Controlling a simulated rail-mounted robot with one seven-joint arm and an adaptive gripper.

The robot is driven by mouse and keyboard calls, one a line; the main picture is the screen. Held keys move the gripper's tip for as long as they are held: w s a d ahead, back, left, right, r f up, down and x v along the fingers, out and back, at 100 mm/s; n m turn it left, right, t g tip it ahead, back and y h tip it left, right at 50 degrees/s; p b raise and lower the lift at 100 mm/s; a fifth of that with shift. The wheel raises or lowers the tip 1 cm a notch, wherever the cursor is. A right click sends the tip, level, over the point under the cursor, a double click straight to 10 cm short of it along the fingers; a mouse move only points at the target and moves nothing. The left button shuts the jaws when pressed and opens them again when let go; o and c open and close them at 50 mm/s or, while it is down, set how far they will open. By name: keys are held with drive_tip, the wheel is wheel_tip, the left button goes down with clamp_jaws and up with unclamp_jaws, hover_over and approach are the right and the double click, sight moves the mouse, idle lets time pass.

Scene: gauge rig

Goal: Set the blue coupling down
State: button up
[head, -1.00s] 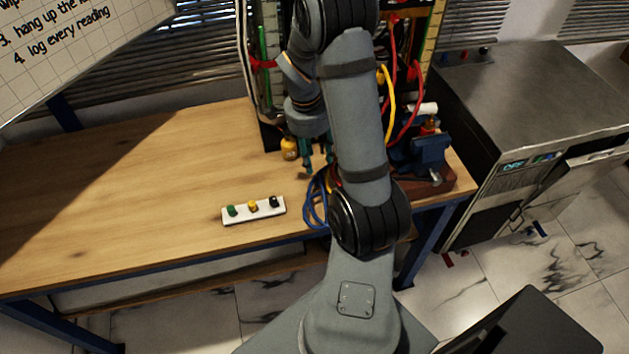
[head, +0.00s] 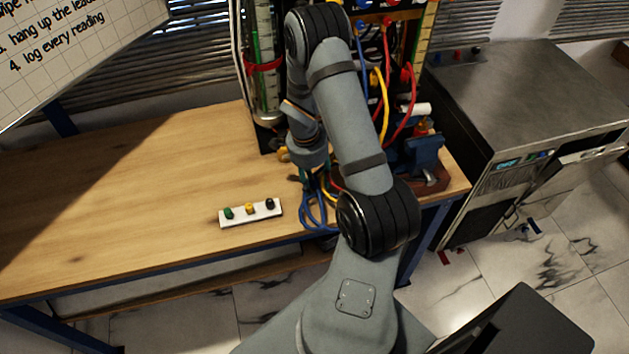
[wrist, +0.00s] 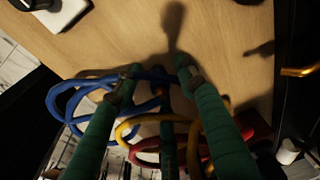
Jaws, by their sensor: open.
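My gripper (wrist: 157,74) shows in the wrist view with green-wrapped fingers spread apart, just above the wooden bench top. In the head view my gripper (head: 306,181) is low near the bench's front edge, partly hidden by my arm. A looped blue hose (wrist: 64,101) passes around and behind the fingers. A bit of blue shows between the fingertips, but I cannot tell whether it is the coupling or whether it touches a finger. The blue hose also shows in the head view (head: 304,215), by the front edge.
A white strip (head: 238,217) with green, yellow and black knobs lies left of my gripper. Yellow (wrist: 126,128) and red (wrist: 146,164) hoses loop close to the fingers. A blue vise (head: 424,152) stands right. The bench's left side (head: 110,190) is clear.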

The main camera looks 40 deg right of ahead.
drive_tip(key=c, duration=0.4)
clamp_jaws()
